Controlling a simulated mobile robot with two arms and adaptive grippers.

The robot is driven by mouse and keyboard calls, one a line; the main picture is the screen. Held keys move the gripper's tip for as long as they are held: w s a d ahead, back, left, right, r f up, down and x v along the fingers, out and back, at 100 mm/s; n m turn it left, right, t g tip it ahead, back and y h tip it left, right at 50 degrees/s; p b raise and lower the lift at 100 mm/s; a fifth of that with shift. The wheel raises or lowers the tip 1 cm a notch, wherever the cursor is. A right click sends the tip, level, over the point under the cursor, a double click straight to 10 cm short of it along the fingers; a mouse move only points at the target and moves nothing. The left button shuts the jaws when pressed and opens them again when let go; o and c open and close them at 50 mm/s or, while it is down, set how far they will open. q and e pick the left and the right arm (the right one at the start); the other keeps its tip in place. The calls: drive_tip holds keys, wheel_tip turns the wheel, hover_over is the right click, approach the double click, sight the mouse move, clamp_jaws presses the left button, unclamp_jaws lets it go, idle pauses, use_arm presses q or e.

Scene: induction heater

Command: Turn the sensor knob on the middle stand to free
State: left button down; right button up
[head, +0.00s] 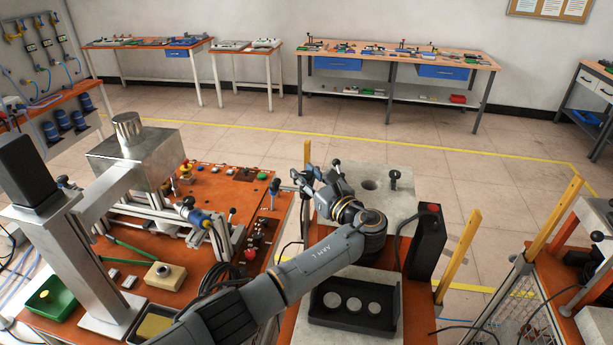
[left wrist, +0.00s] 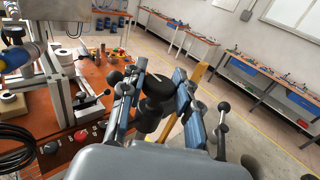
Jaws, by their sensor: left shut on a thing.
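My left gripper (head: 298,181) is at the gap between the orange workbench and the grey plate, its arm crossing from the bottom left. In the left wrist view, its two blue-grey fingers (left wrist: 156,92) are closed on the sides of a black round knob (left wrist: 157,86). A dark stem shows below the knob, between the fingers. In the head view the fingers and wrist cover most of the knob and its stand, and I cannot read any marking or setting on it. My right gripper does not show.
A metal press-like machine (head: 140,150) stands on the orange bench (head: 205,175) at left. A light grey plate (head: 385,208) with a hole lies right of the gripper. A black box (head: 427,243) and yellow posts (head: 458,255) stand farther right. Floor beyond is clear.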

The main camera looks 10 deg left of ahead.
use_arm(q)
drive_tip(key=c, duration=1)
unclamp_jaws()
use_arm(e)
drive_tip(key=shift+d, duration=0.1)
use_arm(q)
drive_tip(key=v, duration=1.2)
drive_tip(key=shift+w, duration=0.1)
